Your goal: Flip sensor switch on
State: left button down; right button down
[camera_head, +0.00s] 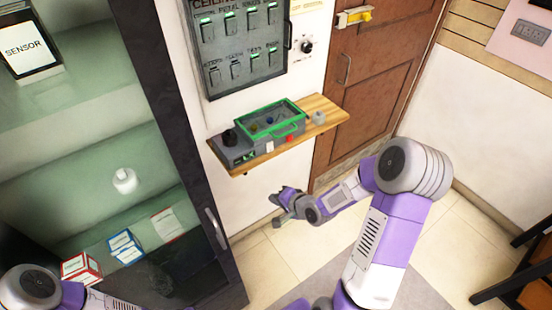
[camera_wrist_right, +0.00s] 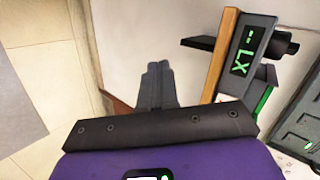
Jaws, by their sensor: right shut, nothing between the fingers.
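A grey device box (camera_head: 240,150) with a green-framed clear lid (camera_head: 272,120) stands on a wooden wall shelf (camera_head: 325,108). A small red part (camera_head: 290,139) shows at its front; I cannot tell which part is the sensor switch. In the right wrist view a grey unit with a green "LX" display (camera_wrist_right: 244,52) stands beside the shelf's wooden edge (camera_wrist_right: 219,55). My right gripper (camera_head: 276,198) is shut and empty, below the shelf and apart from it. Its closed fingers (camera_wrist_right: 157,85) also show in the wrist view, left of the display. My left gripper is out of view.
A wall panel (camera_head: 240,45) with several switches hangs above the shelf, with a round knob (camera_head: 306,46) to its right. A brown door (camera_head: 375,75) is behind my right arm. A glass cabinet at left holds a box marked "SENSOR" (camera_head: 27,48) and small cartons (camera_head: 125,247).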

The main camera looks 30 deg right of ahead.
jog(key=d+r+m+t+h+b, duration=0.1)
jog(key=d+r+m+t, duration=0.2)
jog(key=d+r, duration=0.5)
jog(key=shift+d+r+m+h+b, duration=0.3)
jog(key=shift+r+m+b, duration=0.1)
jog(key=shift+r, duration=0.4)
jog(key=b, duration=0.7)
send_near(271, 151)
jog(key=f+x, duration=0.1)
jog(key=x, duration=0.4)
jog(key=shift+w+a+r, duration=0.1)
jog(key=shift+w+r, duration=0.05)
jog(key=shift+w, duration=0.5)
